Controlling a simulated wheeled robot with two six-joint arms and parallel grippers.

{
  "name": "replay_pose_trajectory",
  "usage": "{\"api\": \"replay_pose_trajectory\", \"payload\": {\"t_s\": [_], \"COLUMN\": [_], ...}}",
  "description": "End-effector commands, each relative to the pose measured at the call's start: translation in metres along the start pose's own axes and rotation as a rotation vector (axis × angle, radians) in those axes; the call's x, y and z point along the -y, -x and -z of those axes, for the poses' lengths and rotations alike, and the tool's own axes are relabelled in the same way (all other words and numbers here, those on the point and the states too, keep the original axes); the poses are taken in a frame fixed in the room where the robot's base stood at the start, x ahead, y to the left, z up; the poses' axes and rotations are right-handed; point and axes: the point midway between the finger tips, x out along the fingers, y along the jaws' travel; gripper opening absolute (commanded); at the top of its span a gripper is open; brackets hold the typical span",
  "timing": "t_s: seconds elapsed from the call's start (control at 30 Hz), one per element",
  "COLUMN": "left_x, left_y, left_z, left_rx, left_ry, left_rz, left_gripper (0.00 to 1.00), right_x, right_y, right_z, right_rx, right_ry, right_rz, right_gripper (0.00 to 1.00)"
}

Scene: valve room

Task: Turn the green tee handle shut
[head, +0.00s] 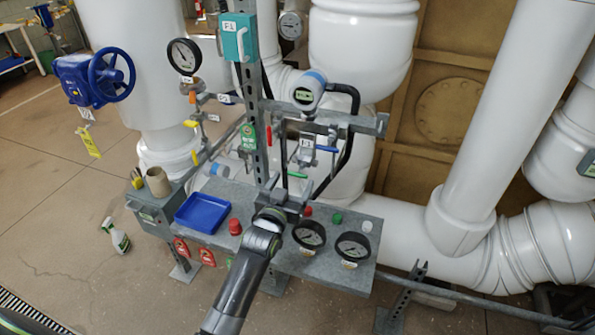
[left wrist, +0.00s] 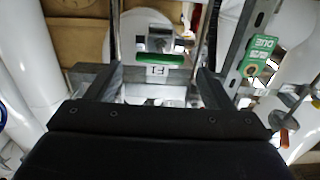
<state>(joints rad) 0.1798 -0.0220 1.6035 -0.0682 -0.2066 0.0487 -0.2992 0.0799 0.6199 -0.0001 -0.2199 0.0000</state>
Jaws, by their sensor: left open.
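In the head view the green handle (head: 297,174) shows just above my left gripper (head: 284,190), which points away from me over the grey shelf. The gripper is open, with a gap on both sides of the handle; I cannot tell the depth between them. The gripper hides part of the pipework below the handle. My right gripper is not in view.
A perforated steel post (head: 260,130) stands close left of the gripper. The grey shelf (head: 290,262) holds a blue tray (head: 202,213), two dark gauges (head: 309,235) and small caps. A blue-handled valve (head: 327,149) is close right. Large white pipes fill the back.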

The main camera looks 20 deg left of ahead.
Motion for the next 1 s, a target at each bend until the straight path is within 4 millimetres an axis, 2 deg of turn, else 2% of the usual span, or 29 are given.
{"api": "replay_pose_trajectory", "payload": {"t_s": [0.1,0.3,0.7,1.0], "left_x": [0.000,0.000,0.000,0.000], "left_y": [-0.020,-0.041,-0.047,-0.047], "left_z": [0.000,-0.001,0.000,-0.001], "left_rx": [0.000,-0.001,0.000,0.000], "left_ry": [-0.002,-0.001,0.000,0.000], "left_rz": [-0.001,0.000,0.000,0.000], "left_gripper": [0.75,0.75,0.75,0.37], "right_x": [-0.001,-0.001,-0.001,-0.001], "right_y": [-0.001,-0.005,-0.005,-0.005], "right_z": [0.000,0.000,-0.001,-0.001], "right_rx": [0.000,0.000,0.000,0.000], "right_ry": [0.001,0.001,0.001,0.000], "right_rz": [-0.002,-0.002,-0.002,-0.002], "right_gripper": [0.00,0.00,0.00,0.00]}}
